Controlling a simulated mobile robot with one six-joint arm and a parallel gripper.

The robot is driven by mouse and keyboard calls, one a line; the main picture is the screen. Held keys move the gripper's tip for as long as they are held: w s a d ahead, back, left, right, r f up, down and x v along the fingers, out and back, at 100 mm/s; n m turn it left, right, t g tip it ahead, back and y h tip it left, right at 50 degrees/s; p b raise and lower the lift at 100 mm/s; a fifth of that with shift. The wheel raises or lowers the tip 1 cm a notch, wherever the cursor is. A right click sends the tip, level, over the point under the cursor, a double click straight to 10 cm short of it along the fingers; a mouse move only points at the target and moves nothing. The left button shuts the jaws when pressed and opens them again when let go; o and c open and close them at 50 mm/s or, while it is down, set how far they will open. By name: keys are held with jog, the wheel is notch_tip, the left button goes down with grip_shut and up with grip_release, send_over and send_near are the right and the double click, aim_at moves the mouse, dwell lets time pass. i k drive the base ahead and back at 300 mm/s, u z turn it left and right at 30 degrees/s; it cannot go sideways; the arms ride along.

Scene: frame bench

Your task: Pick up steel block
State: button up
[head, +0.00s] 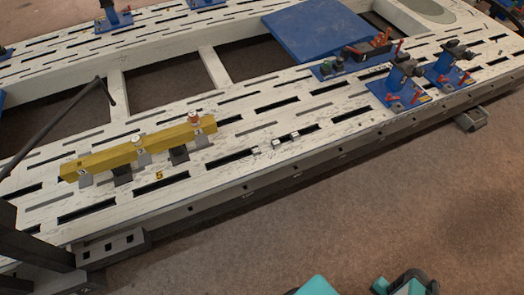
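Small silvery metal pieces (286,139) lie on the white slotted bench (235,180), to the right of a yellow bar (130,152). They look like the steel block, though at this size I cannot tell whether they are one part or several. Dark grey blocks (179,155) and lighter metal pieces also sit along the yellow bar's front side. Teal and black parts of my arm show at the bottom edge, well apart from the metal pieces and in front of the bench. My gripper's fingertips cannot be made out.
Blue clamp fixtures (398,90) stand on the bench at the right. A blue plate (315,30) lies at the back, near a blue tray with tools (352,60). A dark post with a thin rod stands at the left. Brown floor (330,215) in front is clear.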

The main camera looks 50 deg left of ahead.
aim_at(276, 143)
jog(key=z, duration=0.1)
jog(key=k, duration=0.95)
jog(key=u, duration=2.15)
jog(key=i, duration=0.75)
